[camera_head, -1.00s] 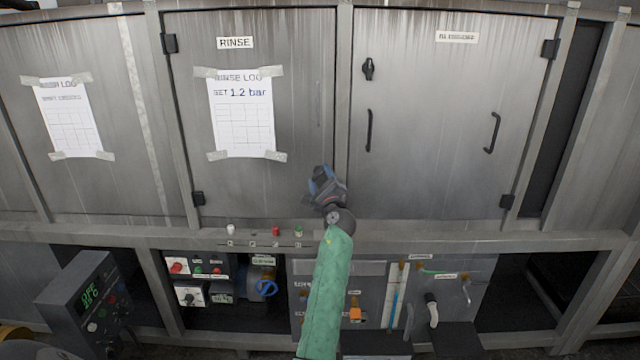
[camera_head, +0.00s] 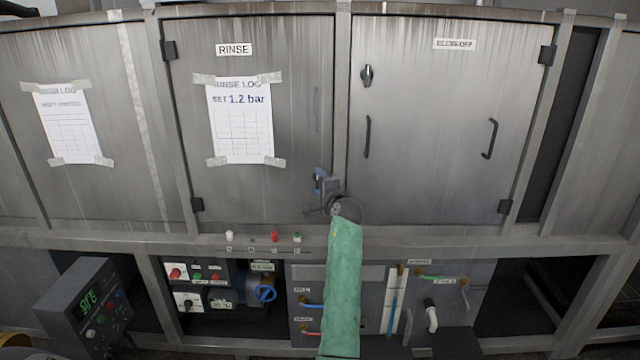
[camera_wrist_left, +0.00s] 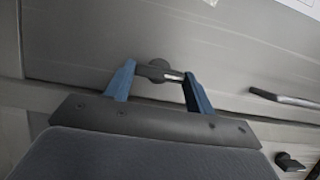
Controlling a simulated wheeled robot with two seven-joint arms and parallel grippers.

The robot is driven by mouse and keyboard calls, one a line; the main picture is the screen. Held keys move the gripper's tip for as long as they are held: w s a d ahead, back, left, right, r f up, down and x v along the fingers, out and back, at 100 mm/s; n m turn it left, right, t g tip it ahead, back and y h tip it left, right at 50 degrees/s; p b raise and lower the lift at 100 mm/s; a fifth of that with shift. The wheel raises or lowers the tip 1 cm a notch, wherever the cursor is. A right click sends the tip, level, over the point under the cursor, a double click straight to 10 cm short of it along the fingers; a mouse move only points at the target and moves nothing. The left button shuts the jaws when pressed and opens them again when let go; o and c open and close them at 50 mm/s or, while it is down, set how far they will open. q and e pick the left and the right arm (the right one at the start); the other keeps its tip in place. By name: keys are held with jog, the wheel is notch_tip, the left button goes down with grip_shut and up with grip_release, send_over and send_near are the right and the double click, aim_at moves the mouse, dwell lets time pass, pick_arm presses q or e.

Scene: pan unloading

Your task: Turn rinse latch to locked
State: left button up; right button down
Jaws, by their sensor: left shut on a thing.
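My left gripper (camera_head: 320,182) is at the lower right edge of the rinse door (camera_head: 290,60), beside the post between the two doors. In the left wrist view its two blue fingers (camera_wrist_left: 160,84) are on either side of the dark rinse latch (camera_wrist_left: 158,68), shut on it. The latch has a round hub and a short bar lying nearly across that view, from finger to finger. In the head view the gripper hides the latch, and I cannot tell its marked position there. My right gripper is not in view.
The blow-off door (camera_head: 430,160) to the right has its own black latch (camera_head: 366,76) and handles. A ledge with small coloured buttons (camera_head: 274,237) runs below the doors. Valves and a blue handwheel (camera_head: 264,293) sit underneath. A control box (camera_head: 85,310) stands at lower left.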

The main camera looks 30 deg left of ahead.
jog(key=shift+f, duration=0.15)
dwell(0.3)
pick_arm(q)
jog(key=o, duration=1)
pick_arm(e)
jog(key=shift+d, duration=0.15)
